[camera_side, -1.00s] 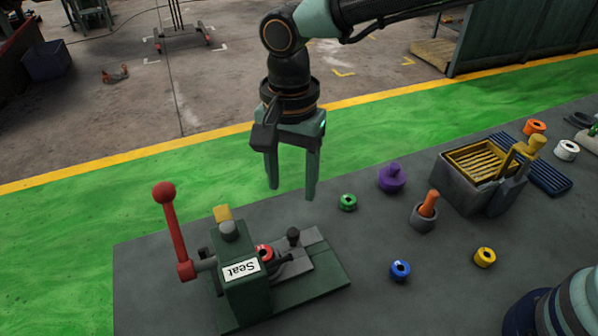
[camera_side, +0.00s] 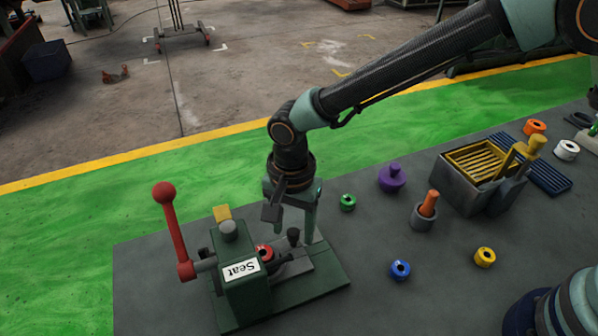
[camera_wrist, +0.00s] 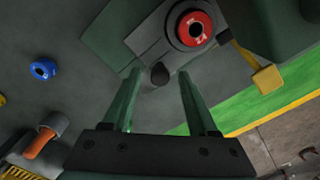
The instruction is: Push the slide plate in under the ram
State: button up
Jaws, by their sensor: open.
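The slide plate (camera_side: 299,262) is a grey plate on the green base of the press (camera_side: 240,280), which is labelled "Seat". Part of the plate sticks out to the right of the press. A black knob (camera_side: 293,235) stands on the plate's outer end. A red ring (camera_side: 265,251) sits on the plate close to the press body, partly hidden in the side view. My gripper (camera_side: 292,240) is open and low at the knob. In the wrist view the knob (camera_wrist: 160,73) lies between my two open fingertips, with gaps on both sides. The ram is hidden by the press body.
A red lever (camera_side: 170,230) stands up left of the press. A green ring (camera_side: 347,202), a purple piece (camera_side: 391,179), a blue ring (camera_side: 400,270) and a grey cup (camera_side: 424,216) stand to the right. The table between the press and the blue ring is clear.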

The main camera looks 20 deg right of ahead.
grip_shut()
jog(key=shift+r, duration=0.1)
dwell(1.2)
